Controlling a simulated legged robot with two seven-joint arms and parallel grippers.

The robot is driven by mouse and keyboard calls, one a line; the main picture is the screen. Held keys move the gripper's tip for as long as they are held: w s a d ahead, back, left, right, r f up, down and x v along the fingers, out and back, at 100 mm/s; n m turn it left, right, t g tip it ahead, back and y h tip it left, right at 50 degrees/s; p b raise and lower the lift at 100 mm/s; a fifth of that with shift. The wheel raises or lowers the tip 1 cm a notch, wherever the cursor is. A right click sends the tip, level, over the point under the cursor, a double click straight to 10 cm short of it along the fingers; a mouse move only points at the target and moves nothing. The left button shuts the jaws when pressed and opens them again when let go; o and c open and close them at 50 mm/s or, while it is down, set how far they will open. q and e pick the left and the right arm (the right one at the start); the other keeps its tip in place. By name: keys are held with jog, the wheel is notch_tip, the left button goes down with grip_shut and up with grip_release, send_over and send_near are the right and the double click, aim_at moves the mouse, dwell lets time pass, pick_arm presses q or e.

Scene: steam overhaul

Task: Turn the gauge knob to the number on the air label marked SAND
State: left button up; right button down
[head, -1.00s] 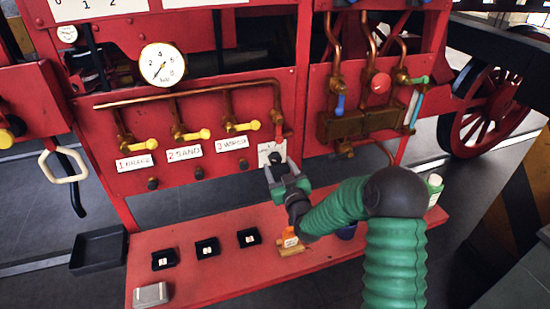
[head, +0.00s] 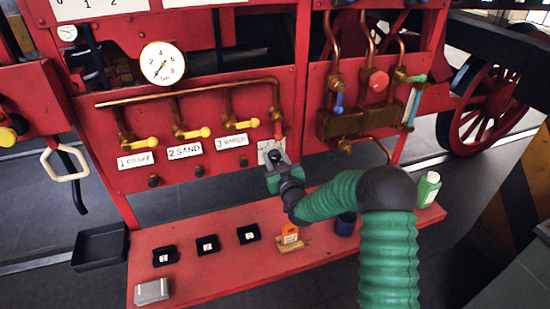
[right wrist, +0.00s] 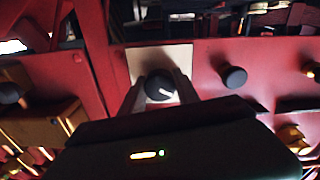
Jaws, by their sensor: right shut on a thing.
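The gauge knob is a dark round knob (right wrist: 160,87) with a white pointer line, on a pale square plate (right wrist: 160,58) in the right wrist view. In the head view the plate (head: 265,147) sits at the right end of the red panel. My right gripper (head: 275,160) is at the plate, its fingers (right wrist: 158,92) shut on either side of the knob. The SAND label (head: 185,151) is white and reads "2 SAND", below the middle yellow valve lever. The plate's markings are mostly hidden by my gripper. My left gripper is out of view.
Labels "1" (head: 136,160) and "3" (head: 232,142) flank SAND. A round dial gauge (head: 162,63) is above. On the red shelf (head: 215,270) are several small black trays, an orange item (head: 290,233), a grey box (head: 152,291) and a green bottle (head: 428,189).

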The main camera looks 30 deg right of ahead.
jog(key=shift+m, duration=0.3)
jog(key=m+b, duration=0.1)
jog(key=m, duration=0.2)
jog(key=shift+d+m, duration=0.1)
jog(key=shift+m, duration=0.2)
jog(key=m+b, duration=0.1)
jog(key=m, duration=0.6)
jog(key=shift+b, duration=0.4)
jog(key=shift+m, duration=2.2)
jog(key=shift+f, duration=0.1)
jog(key=shift+s, duration=0.1)
